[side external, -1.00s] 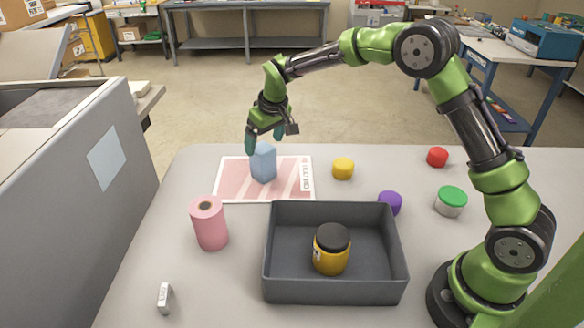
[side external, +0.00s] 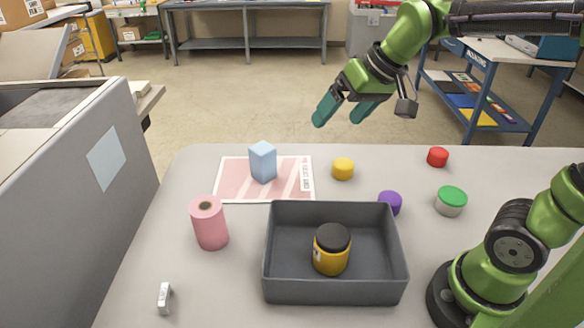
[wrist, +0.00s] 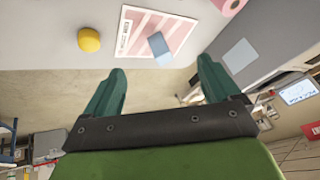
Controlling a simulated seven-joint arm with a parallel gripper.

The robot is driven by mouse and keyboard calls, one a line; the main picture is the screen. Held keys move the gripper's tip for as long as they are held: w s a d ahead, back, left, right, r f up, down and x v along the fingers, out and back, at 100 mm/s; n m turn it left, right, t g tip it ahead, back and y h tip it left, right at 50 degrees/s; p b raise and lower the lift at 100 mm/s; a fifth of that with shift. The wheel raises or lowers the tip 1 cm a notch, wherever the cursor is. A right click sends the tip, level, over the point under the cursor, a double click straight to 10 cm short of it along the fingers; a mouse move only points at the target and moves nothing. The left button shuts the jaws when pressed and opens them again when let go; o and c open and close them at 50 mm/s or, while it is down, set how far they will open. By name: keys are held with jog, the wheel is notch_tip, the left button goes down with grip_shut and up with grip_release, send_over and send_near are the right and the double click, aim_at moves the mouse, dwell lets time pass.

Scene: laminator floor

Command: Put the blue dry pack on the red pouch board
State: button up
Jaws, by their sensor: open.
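The blue dry pack (side external: 263,163) stands upright on the red-and-white striped pouch board (side external: 232,182), near its middle toward the back, with nothing holding it. In the wrist view the dry pack (wrist: 158,44) also rests on the board (wrist: 142,22). My gripper (side external: 341,117) is open and empty, raised well above the back of the table, to the right of the pack and apart from it. Its two teal fingers (wrist: 160,82) show spread in the wrist view, with nothing between them.
A grey bin (side external: 336,292) holding a yellow jar with a black lid (side external: 331,250) stands in front. A pink roll (side external: 209,223) is left of it. Yellow (side external: 343,168), purple (side external: 390,202), red (side external: 437,157) and green-topped (side external: 451,200) pieces lie to the right. A grey machine (side external: 70,200) borders the left.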

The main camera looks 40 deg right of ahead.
jog(key=s+f+m+t, duration=0.1)
jog(key=s+f, duration=0.1)
jog(key=s, duration=0.7)
jog(key=shift+s+a+f+y, duration=0.25)
jog(key=shift+s+f+y, duration=0.05)
jog(key=shift+s+f, duration=0.05)
